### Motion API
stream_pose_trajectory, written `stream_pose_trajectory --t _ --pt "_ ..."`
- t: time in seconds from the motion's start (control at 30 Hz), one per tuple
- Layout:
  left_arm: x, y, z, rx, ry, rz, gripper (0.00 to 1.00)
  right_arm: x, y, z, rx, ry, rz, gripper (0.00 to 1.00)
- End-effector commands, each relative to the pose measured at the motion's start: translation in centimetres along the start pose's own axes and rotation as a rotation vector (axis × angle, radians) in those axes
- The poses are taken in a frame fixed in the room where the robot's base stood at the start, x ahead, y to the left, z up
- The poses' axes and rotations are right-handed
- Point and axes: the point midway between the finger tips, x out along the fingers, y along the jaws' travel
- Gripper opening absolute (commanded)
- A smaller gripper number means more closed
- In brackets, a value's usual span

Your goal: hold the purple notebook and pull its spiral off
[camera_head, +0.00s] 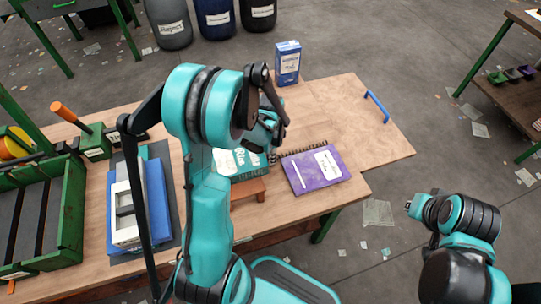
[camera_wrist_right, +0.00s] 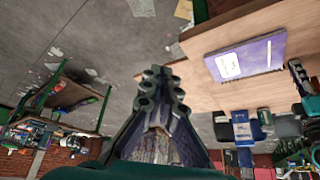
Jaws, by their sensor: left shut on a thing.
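The purple notebook (camera_head: 318,172) lies flat on the table, right of the teal book, with a white label on its cover. Its dark spiral (camera_head: 305,149) runs along the far edge. My left gripper (camera_head: 270,148) points down at the left end of the spiral and is shut; its fingertips are partly hidden, and the spiral seems to be what it grips. My right gripper is off the table's right front side, empty, and its fingers look closed together in the right wrist view (camera_wrist_right: 160,76). That view also shows the notebook (camera_wrist_right: 245,58), apart from the fingers.
A teal book (camera_head: 226,160) rests on a small brown stand (camera_head: 250,192) beside the notebook. A blue box (camera_head: 288,62) stands at the far edge, and a blue handle (camera_head: 377,106) is at right. Green trays (camera_head: 68,200) and a white-and-blue device (camera_head: 126,212) fill the left.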

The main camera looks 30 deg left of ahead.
Motion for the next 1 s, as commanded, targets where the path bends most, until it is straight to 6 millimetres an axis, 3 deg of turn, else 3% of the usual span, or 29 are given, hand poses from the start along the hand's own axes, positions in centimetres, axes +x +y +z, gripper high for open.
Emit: stream_pose_trajectory --t 0.2,0.5,0.8,1.0 --pt "0.0 0.0 0.0 0.0 0.0 0.0 0.0 2.5 -4.1 -4.0 -0.062 -0.123 -0.037 0.0" --pt "0.0 0.0 0.0 0.0 0.0 0.0 0.0 7.9 -10.8 -7.3 -0.15 -0.291 -0.062 0.0" --pt "0.0 0.0 0.0 0.0 0.0 0.0 0.0 14.2 -17.7 -7.6 -0.234 -0.438 -0.063 0.0" --pt "0.0 0.0 0.0 0.0 0.0 0.0 0.0 16.6 -20.0 -7.0 -0.262 -0.488 -0.057 0.0"
